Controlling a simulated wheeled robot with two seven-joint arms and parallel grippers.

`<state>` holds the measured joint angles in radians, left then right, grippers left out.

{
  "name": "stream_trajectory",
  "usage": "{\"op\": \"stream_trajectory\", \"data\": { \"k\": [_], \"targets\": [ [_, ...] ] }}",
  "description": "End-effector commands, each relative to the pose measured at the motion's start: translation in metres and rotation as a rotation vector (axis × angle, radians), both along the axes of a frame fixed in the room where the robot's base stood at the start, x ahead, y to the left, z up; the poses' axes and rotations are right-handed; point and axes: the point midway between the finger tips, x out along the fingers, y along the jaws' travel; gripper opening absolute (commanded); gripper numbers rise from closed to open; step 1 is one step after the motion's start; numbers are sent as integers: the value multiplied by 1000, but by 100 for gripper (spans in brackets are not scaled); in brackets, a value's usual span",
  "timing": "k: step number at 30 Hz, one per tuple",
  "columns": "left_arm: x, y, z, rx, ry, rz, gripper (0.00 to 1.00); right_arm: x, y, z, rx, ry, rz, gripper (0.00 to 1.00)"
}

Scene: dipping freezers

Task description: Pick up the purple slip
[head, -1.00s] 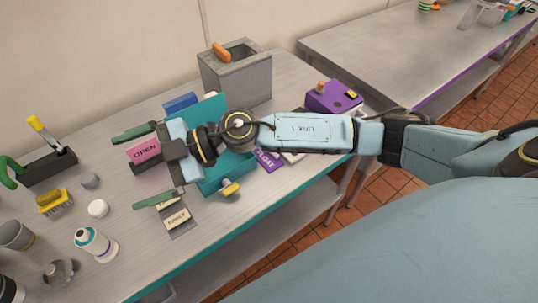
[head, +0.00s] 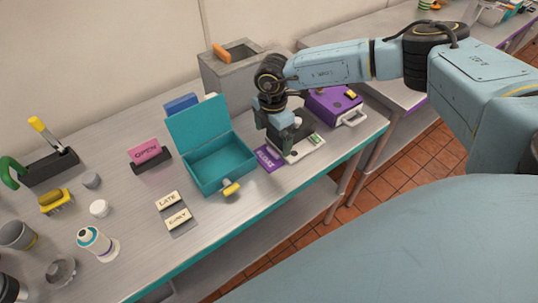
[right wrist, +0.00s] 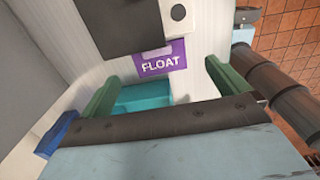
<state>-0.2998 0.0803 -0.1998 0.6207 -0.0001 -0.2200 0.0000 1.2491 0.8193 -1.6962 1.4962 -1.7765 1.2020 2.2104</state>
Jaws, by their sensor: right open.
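The purple slip (head: 268,158), marked FLOAT, lies on the steel table between the teal box and a white device. It also shows in the right wrist view (right wrist: 162,58), ahead of and between the two green fingers, with part of it hidden by dark and grey shapes. My right gripper (head: 292,138) points down over the white device, close beside the slip. In the right wrist view its fingers (right wrist: 163,90) are wide apart with nothing gripped. My left gripper is not in view.
The open teal box (head: 222,172) stands left of the slip. The white device (head: 303,152) and a purple case (head: 335,104) are on its right. A grey bin (head: 236,72) stands behind. EARLY and LATE tags (head: 172,208) and a pink sign (head: 148,152) are further left.

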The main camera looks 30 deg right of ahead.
Motion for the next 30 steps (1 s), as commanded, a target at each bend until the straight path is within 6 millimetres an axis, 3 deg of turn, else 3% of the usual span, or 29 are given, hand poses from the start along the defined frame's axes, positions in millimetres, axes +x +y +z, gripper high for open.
{"op": "stream_trajectory", "data": {
  "k": [8,16,26,30],
  "targets": [
    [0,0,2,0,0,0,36,1,0,-23,1,0,1,100],
    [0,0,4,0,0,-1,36,4,0,-61,1,1,2,100],
    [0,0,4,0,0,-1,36,4,0,-68,3,-1,2,100],
    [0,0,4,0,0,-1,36,4,0,-68,3,-1,2,82]
  ]
}}
